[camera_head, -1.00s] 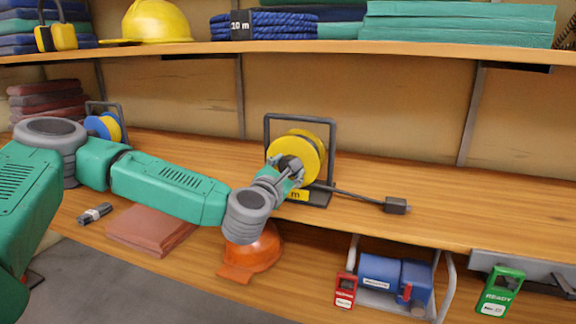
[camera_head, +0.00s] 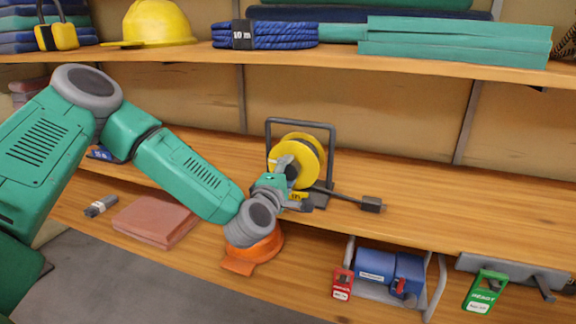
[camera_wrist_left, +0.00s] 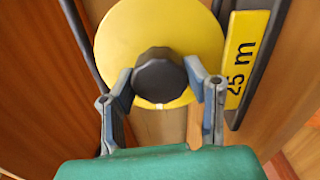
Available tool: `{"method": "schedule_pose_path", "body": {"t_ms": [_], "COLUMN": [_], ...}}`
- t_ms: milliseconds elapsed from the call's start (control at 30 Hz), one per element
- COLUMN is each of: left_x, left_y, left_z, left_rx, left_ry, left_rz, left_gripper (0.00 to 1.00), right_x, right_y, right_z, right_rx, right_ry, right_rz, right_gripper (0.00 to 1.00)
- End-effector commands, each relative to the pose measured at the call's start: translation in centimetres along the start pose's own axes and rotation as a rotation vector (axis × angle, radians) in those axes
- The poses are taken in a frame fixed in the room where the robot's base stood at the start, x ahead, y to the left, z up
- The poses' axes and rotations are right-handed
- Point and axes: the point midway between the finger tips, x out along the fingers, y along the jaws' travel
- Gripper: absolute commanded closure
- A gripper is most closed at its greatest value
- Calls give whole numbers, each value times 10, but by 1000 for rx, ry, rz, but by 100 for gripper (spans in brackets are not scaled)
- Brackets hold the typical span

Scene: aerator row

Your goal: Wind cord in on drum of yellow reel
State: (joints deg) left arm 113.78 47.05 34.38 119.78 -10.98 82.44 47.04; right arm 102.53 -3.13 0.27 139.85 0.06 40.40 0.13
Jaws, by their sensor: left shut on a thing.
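The yellow reel (camera_head: 309,146) stands upright in its dark frame (camera_head: 333,150) on the middle shelf. Its yellow disc (camera_wrist_left: 160,28) fills the top middle of the left wrist view, with a dark round knob (camera_wrist_left: 160,75) on it. My left gripper (camera_head: 290,176) is in front of the reel; in the left wrist view its two fingers (camera_wrist_left: 160,84) are shut on the knob from both sides. The dark cord (camera_head: 340,195) runs right from the reel to a dark plug block (camera_head: 371,204) lying on the shelf. My right gripper is not in view.
A yellow hard hat (camera_head: 158,22), blue rope (camera_head: 280,36) and green folded stacks (camera_head: 455,38) lie on the upper shelf. An orange helmet (camera_head: 262,250), brick-red folded cloth (camera_head: 156,220) and a blue machine (camera_head: 388,270) are lower down. The shelf right of the plug is clear.

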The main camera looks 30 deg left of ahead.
Motion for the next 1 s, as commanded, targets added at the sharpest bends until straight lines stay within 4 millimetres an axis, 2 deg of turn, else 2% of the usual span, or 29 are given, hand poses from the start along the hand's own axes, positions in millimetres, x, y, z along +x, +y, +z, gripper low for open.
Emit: {"method": "schedule_pose_path", "body": {"t_ms": [200,1000], "left_x": [-2,-3], "left_y": [-2,-6], "left_z": [2,2], "left_rx": [212,973], "left_ry": [-8,-17], "left_rz": [-11,-16], "left_gripper": [87,87], "right_x": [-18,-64], "right_y": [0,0], "right_z": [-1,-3], "right_rx": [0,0], "right_ry": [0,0], "right_rz": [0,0], "right_gripper": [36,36]}}
